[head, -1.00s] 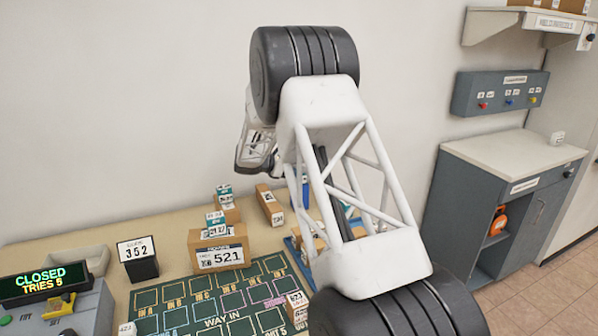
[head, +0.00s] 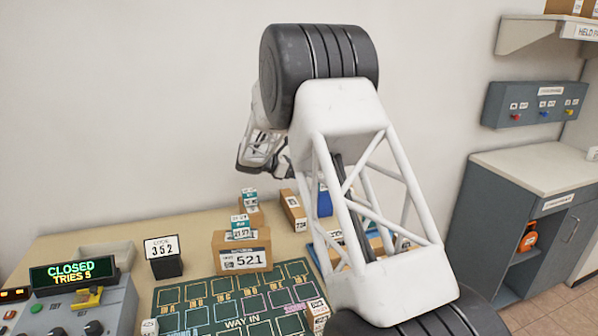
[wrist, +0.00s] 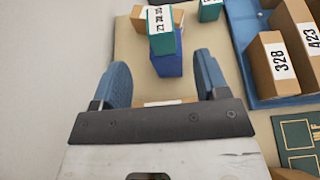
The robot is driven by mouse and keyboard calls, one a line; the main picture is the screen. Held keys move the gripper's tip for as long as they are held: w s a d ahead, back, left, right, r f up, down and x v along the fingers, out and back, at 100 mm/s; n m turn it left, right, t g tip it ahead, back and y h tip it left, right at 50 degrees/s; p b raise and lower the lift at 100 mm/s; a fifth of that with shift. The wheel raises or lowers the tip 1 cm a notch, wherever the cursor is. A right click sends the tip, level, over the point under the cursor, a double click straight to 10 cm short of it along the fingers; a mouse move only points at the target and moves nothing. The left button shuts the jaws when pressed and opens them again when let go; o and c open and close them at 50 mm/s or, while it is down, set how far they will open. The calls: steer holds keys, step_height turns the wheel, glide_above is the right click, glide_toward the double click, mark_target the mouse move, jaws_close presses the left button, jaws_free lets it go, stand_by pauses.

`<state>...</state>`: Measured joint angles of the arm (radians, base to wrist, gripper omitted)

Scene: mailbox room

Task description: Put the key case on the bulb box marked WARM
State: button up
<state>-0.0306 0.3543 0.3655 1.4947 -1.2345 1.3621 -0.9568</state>
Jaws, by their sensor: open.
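My gripper (wrist: 162,62) is open in the wrist view, its two blue finger pads apart with nothing clearly held. Ahead of the fingers stands a blue block (wrist: 168,64), with a teal box with a white label (wrist: 161,32) on it or just behind it. A blue thing (head: 325,203) shows beside my arm in the head view. Small teal boxes with white labels sit on parcel 521 (head: 240,234) and on a parcel behind it (head: 250,199). I cannot read WARM on any box, and cannot tell which thing is the key case. My gripper (head: 264,155) is partly hidden in the head view.
Parcel 521 (head: 228,262) stands at the back of the green mat (head: 205,294). A blue tray (wrist: 262,88) holds brown parcels 328 (wrist: 262,62) and 423 (wrist: 300,38) at the right.

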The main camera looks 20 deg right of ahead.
stand_by(0.5)
steer(key=s+a+r+m+y, duration=0.2)
steer(key=s+r+m+y, duration=0.3)
steer(key=s, duration=0.9)
steer(key=s+a+r+m+y, duration=0.1)
steer(key=s+a+r+m, duration=0.35)
steer(key=s, duration=1.05)
steer(key=s+a+m+t+y, duration=0.1)
steer(key=s+a+m+y, duration=0.1)
steer(key=s, duration=0.8)
steer(key=s+a+f+m+y, duration=0.1)
steer(key=s+a+m+y, duration=0.1)
steer(key=s, duration=0.9)
steer(key=s+a+m+t+y, duration=0.1)
steer(key=s+a+m+y, duration=0.1)
steer(key=s, duration=0.9)
steer(key=m+y, duration=0.1)
steer(key=m, duration=0.1)
steer(key=shift+a+f+m+t, duration=0.25)
steer(key=shift+a+m+t, duration=0.05)
steer(key=shift+a+m, duration=0.05)
